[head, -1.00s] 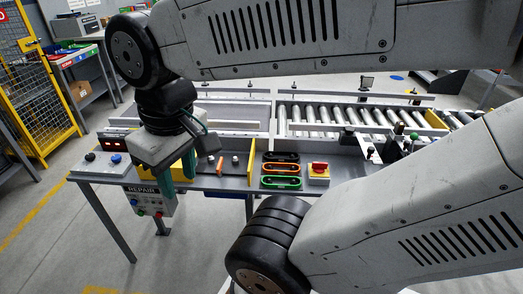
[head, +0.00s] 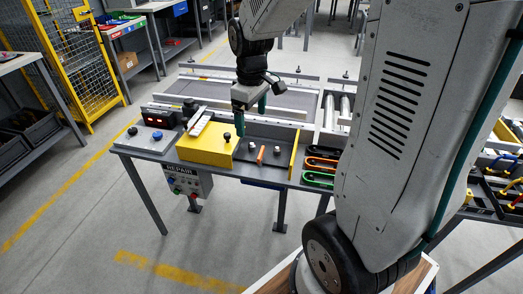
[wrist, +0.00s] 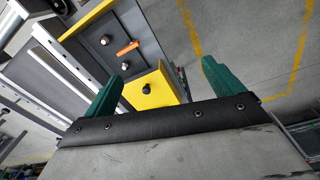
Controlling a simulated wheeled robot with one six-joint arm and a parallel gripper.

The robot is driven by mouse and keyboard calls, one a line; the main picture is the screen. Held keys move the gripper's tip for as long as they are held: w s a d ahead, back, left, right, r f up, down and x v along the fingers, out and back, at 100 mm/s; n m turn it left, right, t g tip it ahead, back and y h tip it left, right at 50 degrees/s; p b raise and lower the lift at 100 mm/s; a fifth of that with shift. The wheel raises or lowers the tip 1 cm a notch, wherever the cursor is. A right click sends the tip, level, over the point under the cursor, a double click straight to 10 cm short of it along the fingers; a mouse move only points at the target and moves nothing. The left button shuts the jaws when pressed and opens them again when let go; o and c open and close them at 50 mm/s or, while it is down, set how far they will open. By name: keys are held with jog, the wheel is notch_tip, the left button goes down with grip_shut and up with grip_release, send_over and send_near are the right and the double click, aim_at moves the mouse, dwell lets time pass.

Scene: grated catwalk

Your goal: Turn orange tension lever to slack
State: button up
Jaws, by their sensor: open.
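The orange tension lever (head: 261,155) is a short bar on the dark recessed panel of the workbench, between two light-capped knobs. In the wrist view the lever (wrist: 128,48) lies beyond the left fingertip, apart from it. My gripper (head: 251,122) has green fingers and hangs above and behind the panel, to the upper left of the lever in the head view. In the wrist view my gripper (wrist: 163,70) is open, with nothing between its fingers. The lever's full mount and any markings are too small to read.
A yellow block (head: 205,145) with black knobs stands left of the panel, and an upright yellow plate (head: 294,153) bounds it on the right. Coloured oval holders (head: 320,165) sit farther right. A repair control box (head: 188,182) hangs below the bench front. Floor in front is clear.

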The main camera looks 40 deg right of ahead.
aim_at(261, 152)
jog(key=w+d+f+n, duration=0.1)
jog(key=w+d+f, duration=0.1)
jog(key=f, duration=0.2)
jog(key=w+d+f, duration=0.2)
jog(key=d+f, duration=0.1)
jog(key=f, duration=0.2)
jog(key=w+d+f+n, duration=0.1)
jog(key=w+d+f, duration=0.2)
jog(key=f, duration=0.1)
jog(key=shift+d+f+n+g, duration=0.1)
jog(key=shift+f+n+g, duration=0.1)
jog(key=shift+n+g, duration=0.1)
jog(key=f, duration=0.8)
jog(key=shift+w+d+f, duration=0.2)
jog(key=shift+d+f, duration=0.05)
jog(key=shift+f, duration=0.15)
jog(key=c, duration=1)
